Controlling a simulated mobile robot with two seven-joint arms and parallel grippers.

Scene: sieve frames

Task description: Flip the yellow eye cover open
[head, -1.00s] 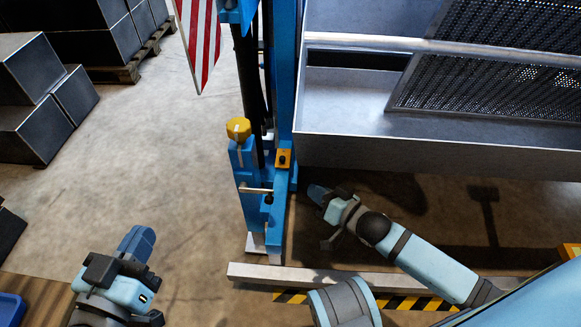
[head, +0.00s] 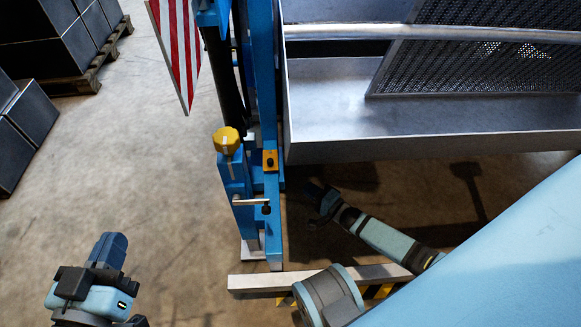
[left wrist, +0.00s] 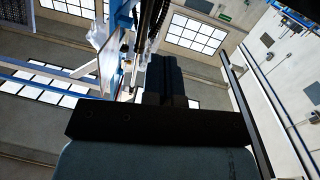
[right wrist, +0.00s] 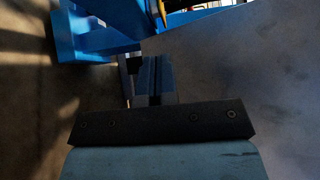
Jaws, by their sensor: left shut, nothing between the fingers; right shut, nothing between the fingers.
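A yellow knob-like cap (head: 226,141) with a white mark sits on top of a blue post on the machine's column in the head view. A small orange-yellow plate (head: 270,160) with a black piece on it is just to its right; I cannot tell which of the two is the eye cover. My left gripper (head: 110,246) is shut and empty at the lower left, apart from the post. My right gripper (head: 315,193) is shut and empty, right of the post's lower part and below the metal tray. Neither yellow part shows clearly in the left wrist view.
A metal tray (head: 330,138) with a perforated screen (head: 480,50) fills the upper right. A horizontal handle (head: 250,202) sticks out of the post. A metal beam (head: 255,283) lies low at its foot. A red-and-white striped board (head: 175,45) hangs at the top.

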